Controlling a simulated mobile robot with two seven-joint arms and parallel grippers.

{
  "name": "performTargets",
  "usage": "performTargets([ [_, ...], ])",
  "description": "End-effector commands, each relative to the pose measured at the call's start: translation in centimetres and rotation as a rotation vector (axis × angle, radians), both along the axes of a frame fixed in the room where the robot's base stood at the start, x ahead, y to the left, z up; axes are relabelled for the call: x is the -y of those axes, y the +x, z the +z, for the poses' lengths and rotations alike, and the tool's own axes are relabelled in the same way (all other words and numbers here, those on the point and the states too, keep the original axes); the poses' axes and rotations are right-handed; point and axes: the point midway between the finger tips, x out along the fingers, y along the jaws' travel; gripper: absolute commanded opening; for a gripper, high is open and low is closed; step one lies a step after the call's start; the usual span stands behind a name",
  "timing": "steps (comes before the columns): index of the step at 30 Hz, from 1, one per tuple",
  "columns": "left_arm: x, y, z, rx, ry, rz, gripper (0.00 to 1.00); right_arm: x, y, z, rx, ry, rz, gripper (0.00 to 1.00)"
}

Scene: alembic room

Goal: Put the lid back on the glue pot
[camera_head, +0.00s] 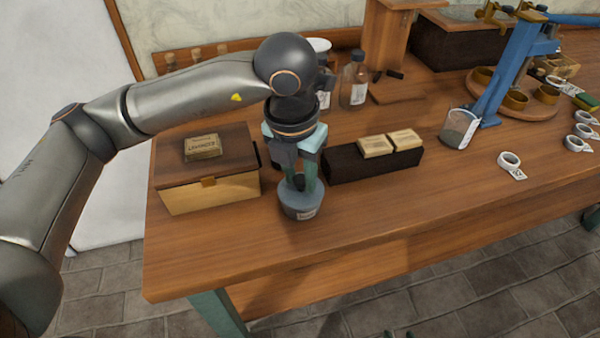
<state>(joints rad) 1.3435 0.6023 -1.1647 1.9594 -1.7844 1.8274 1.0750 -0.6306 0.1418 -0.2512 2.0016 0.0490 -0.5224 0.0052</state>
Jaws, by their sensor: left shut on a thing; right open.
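The glue pot (304,213) is a squat grey pot with a small pale label, upright near the table's front edge. Its grey lid (287,193) with a dark knob is at the top of the pot. My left gripper (301,183) points down from above, its green fingers shut on the lid by the knob. The lid looks level and close against the pot; I cannot tell whether it is fully seated. My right gripper (399,335) shows only as green fingertips at the bottom edge, open and apart from the table's objects.
A wooden box (210,190) with a small labelled block stands left of the pot. A dark holder (345,165) with two labelled blocks is just behind right. The front right tabletop is clear.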

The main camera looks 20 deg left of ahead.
Motion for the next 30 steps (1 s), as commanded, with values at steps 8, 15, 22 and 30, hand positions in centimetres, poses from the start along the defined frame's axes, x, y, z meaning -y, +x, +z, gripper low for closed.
performTargets([
  [8, 0.01, 0.0, -0.04, 0.001, 0.0, 0.0, 0.0, 0.0, -0.14, -0.2, -0.003, 0.0, 0.0, 0.5],
  [15, 0.01, 0.01, -0.11, 0.0, 0.0, 0.0, 0.0, 0.0, -0.14, -0.62, -0.003, 0.0, 0.0, 0.5],
  [22, 0.01, 0.0, -0.03, 0.0, 0.0, 0.0, 0.0, 0.0, -0.13, -0.6, -0.003, 0.0, 0.0, 0.5],
  [30, 0.01, 0.0, -0.04, 0.0, 0.0, 0.0, 0.43, 0.01, -0.06, -0.57, -0.001, 0.0, -0.001, 0.5],
])
